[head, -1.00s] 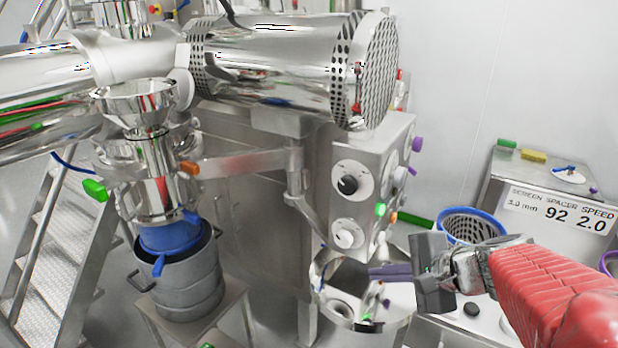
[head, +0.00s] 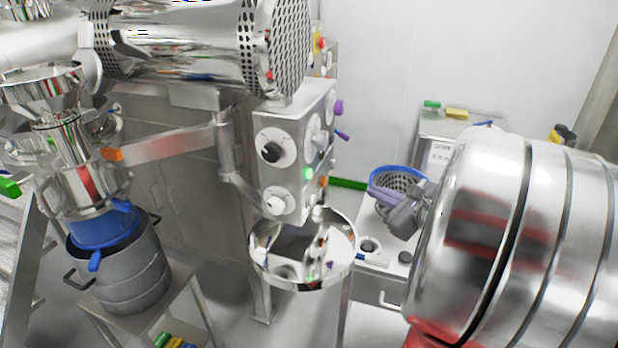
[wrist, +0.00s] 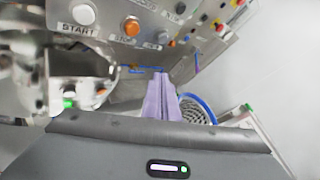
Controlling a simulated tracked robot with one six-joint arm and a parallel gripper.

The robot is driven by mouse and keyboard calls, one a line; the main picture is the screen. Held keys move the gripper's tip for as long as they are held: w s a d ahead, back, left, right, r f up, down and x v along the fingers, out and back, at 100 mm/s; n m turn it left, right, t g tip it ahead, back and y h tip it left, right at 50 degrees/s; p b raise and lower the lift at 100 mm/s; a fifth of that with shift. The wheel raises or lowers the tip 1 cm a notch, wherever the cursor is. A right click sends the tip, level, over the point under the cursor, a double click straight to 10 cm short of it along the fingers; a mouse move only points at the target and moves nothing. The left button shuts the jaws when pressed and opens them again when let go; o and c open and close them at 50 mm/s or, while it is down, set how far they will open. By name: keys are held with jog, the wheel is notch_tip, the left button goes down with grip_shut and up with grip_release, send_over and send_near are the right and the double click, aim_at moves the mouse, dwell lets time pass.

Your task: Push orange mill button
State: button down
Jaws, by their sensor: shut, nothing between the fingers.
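The orange button (wrist: 132,26) sits on the steel control panel near the top of the wrist view, above a label that seems to read STOP. It also shows small on the side of the control box in the head view (head: 322,182), by a green button (head: 308,173). My gripper (wrist: 160,76) has purple fingers, closed together and empty. Their tips are below and right of the orange button in the wrist view, apart from it. In the head view the gripper (head: 378,188) is right of the control box, in front of the blue-rimmed basket.
A white START button (wrist: 83,14) is left of the orange one. A steel bowl (head: 262,268) stands below the control box (head: 285,115). The blue-rimmed basket (head: 412,170) is behind my gripper. A large shiny body blocks the right of the head view.

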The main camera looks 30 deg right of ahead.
dwell(0.3)
jog(key=shift+w+a, duration=0.9)
jog(key=shift+w, duration=0.25)
jog(key=shift+w+a, duration=0.9)
jog(key=shift+w, duration=0.25)
jog(key=shift+w+a, duration=0.9)
jog(key=shift+w, duration=0.25)
jog(key=shift+w+a, duration=0.55)
jog(key=shift+w, duration=0.1)
dwell(0.9)
jog(key=shift+s+d, duration=0.55)
jog(key=shift+s, duration=0.15)
jog(key=shift+d, duration=0.1)
dwell(0.3)
jog(key=shift+s+d, duration=0.75)
jog(key=shift+s, duration=0.25)
jog(key=shift+s+d, duration=0.7)
jog(key=shift+s, duration=0.25)
